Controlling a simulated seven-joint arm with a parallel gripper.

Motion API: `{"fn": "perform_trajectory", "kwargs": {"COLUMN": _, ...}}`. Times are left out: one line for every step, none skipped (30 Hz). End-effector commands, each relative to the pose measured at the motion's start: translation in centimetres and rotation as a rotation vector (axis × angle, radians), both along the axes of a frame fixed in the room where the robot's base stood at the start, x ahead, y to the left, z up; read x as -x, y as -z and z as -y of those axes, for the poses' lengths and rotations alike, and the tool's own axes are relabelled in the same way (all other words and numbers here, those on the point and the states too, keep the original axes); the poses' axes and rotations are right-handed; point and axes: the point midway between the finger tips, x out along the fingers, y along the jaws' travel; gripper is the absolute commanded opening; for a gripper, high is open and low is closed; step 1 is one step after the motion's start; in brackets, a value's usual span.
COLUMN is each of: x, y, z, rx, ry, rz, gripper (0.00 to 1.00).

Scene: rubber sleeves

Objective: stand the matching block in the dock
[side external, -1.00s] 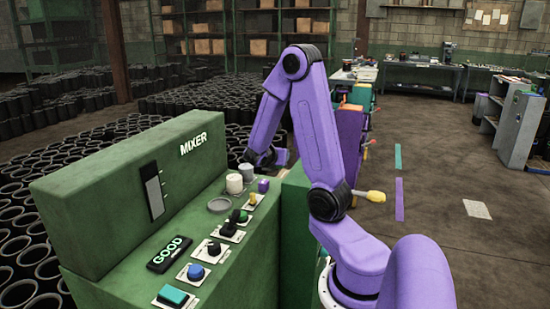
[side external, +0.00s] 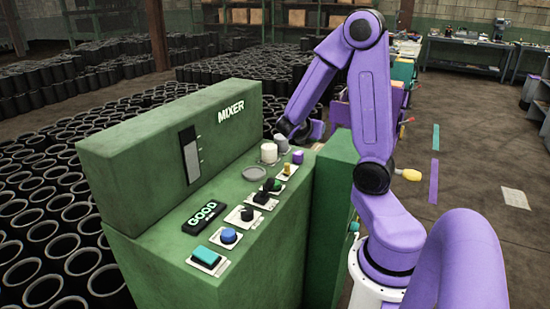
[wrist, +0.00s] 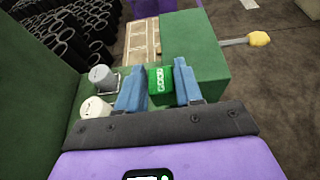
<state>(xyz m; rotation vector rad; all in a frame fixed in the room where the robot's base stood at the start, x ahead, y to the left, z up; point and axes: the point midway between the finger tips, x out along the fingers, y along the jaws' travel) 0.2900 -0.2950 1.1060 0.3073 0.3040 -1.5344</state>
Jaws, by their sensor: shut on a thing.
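My gripper (wrist: 160,68) has two blue fingers. It is shut on a small green block (wrist: 160,86) with white lettering on its face, which looks like GOOD. In the side view my purple arm reaches over behind the green mixer, and the fingers and block are hidden there. A lit sign (side external: 201,217) on the mixer panel reads GOOD. I cannot make out a dock for certain in either view. A grey cylinder (wrist: 103,77) and a white cylinder (wrist: 95,107) stand left of the fingers.
The mixer (side external: 170,135) carries buttons, knobs and a round grey dish (side external: 255,173). A green box with a yellow-knobbed lever (wrist: 258,39) stands right of the fingers. Many black sleeves (side external: 50,240) cover the floor at left.

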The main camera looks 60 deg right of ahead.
Motion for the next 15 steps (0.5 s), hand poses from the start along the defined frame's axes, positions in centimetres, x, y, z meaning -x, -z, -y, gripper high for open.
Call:
{"fn": "perform_trajectory", "kwargs": {"x": -0.8, "y": 0.0, "z": -1.2, "rx": 0.000, "ry": -0.006, "rz": 0.003, "gripper": 0.06}}
{"fn": "perform_trajectory", "kwargs": {"x": -1.2, "y": -0.1, "z": -1.8, "rx": 0.001, "ry": -0.006, "rz": 0.004, "gripper": 0.06}}
{"fn": "perform_trajectory", "kwargs": {"x": -1.7, "y": -0.1, "z": -2.8, "rx": 0.001, "ry": -0.006, "rz": 0.005, "gripper": 0.06}}
{"fn": "perform_trajectory", "kwargs": {"x": -2.0, "y": -0.2, "z": -3.6, "rx": 0.001, "ry": -0.004, "rz": 0.005, "gripper": 0.06}}
{"fn": "perform_trajectory", "kwargs": {"x": -2.4, "y": -0.2, "z": -4.3, "rx": 0.001, "ry": -0.003, "rz": 0.006, "gripper": 0.06}}
{"fn": "perform_trajectory", "kwargs": {"x": -2.8, "y": -0.2, "z": -5.4, "rx": 0.001, "ry": -0.003, "rz": 0.007, "gripper": 0.06}}
{"fn": "perform_trajectory", "kwargs": {"x": -3.1, "y": -0.3, "z": -6.2, "rx": 0.001, "ry": -0.001, "rz": 0.007, "gripper": 0.06}}
{"fn": "perform_trajectory", "kwargs": {"x": -3.3, "y": -0.3, "z": -6.9, "rx": 0.001, "ry": 0.000, "rz": 0.006, "gripper": 0.06}}
{"fn": "perform_trajectory", "kwargs": {"x": -3.6, "y": -0.3, "z": -7.9, "rx": 0.000, "ry": 0.000, "rz": 0.005, "gripper": 0.06}}
{"fn": "perform_trajectory", "kwargs": {"x": -3.7, "y": -0.4, "z": -8.6, "rx": 0.000, "ry": 0.002, "rz": 0.005, "gripper": 0.06}}
{"fn": "perform_trajectory", "kwargs": {"x": -3.9, "y": -0.4, "z": -9.3, "rx": 0.000, "ry": 0.003, "rz": 0.004, "gripper": 0.06}}
{"fn": "perform_trajectory", "kwargs": {"x": -4.0, "y": -0.4, "z": -10.2, "rx": -0.001, "ry": 0.004, "rz": 0.004, "gripper": 0.06}}
{"fn": "perform_trajectory", "kwargs": {"x": -4.1, "y": -0.4, "z": -10.8, "rx": -0.001, "ry": 0.007, "rz": 0.003, "gripper": 0.06}}
{"fn": "perform_trajectory", "kwargs": {"x": -4.2, "y": -0.5, "z": -11.3, "rx": -0.001, "ry": 0.007, "rz": 0.001, "gripper": 0.06}}
{"fn": "perform_trajectory", "kwargs": {"x": -4.3, "y": -0.5, "z": -12.0, "rx": -0.002, "ry": 0.008, "rz": 0.001, "gripper": 0.06}}
